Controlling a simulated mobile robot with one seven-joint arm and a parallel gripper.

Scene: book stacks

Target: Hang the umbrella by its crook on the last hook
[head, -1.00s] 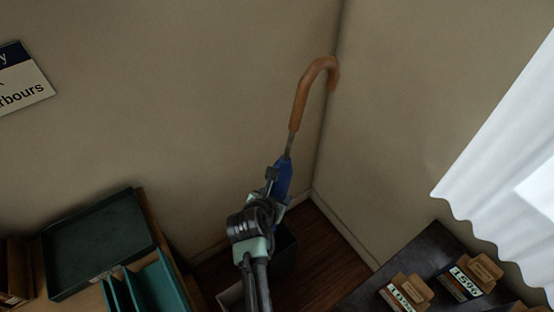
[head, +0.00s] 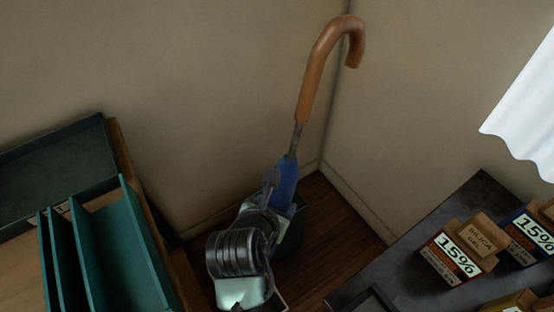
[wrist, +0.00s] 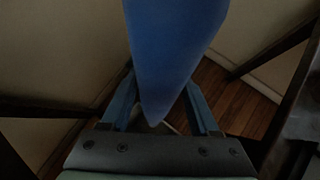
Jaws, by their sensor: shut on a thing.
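The umbrella has a brown wooden crook (head: 319,70) and a furled blue canopy (head: 286,183). It stands nearly upright, crook at the top, in the corner of the room. My gripper (wrist: 160,108) is shut on the blue canopy, which fills the space between the fingers in the wrist view. In the head view my wrist covers the lower part of the umbrella. A dark bin (head: 299,230) stands on the floor behind my gripper; whether the umbrella's tip is inside it is hidden. No hook is in view.
At left, a table holds a dark green tray (head: 55,165) and a teal divided rack (head: 128,250). At right, a dark shelf top (head: 395,275) carries labelled silica gel boxes (head: 462,250). A white curtain (head: 525,115) hangs at right. Walls meet behind the umbrella.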

